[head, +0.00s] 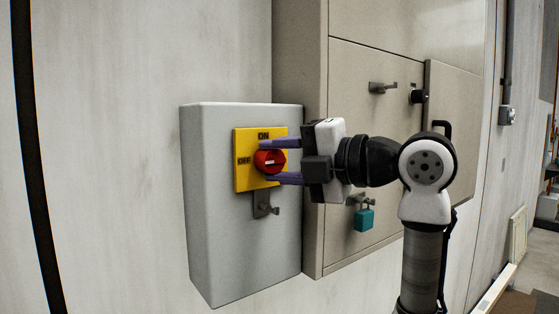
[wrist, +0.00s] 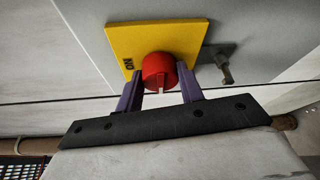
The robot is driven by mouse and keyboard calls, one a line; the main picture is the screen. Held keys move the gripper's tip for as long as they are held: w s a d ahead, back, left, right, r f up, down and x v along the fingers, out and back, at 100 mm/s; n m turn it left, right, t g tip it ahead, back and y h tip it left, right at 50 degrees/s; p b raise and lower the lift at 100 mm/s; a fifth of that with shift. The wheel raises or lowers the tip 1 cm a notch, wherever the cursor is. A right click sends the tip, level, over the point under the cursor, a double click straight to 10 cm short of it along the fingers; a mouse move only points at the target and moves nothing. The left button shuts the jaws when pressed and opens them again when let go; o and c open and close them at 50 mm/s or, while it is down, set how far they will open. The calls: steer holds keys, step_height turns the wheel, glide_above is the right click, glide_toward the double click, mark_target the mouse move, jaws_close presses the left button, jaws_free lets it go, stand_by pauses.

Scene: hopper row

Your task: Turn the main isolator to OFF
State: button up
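The main isolator is a grey box (head: 235,220) on the wall, with a yellow plate (head: 243,178) marked ON at the top and OFF at the left. Its red round knob (head: 265,168) sits in the middle of the plate, with a pale mark that looks roughly level; I cannot tell which label it points to. The knob (wrist: 156,68) and ON label also show in the wrist view. My gripper (head: 268,162) reaches in from the right. Its purple fingers are open, one above and one below the knob; contact is not clear.
A metal hasp (head: 264,206) sticks out below the plate. A larger beige cabinet (head: 350,95) stands right behind my gripper, with a handle (head: 382,87), a dark knob (head: 418,96) and a teal padlock (head: 364,219).

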steer(key=o, duration=0.4)
steer(key=shift+o, duration=0.2)
steer(key=b+v, duration=0.2)
steer(key=v, duration=1.1)
steer(key=shift+s+d, duration=0.2)
steer(key=shift+d, duration=0.1)
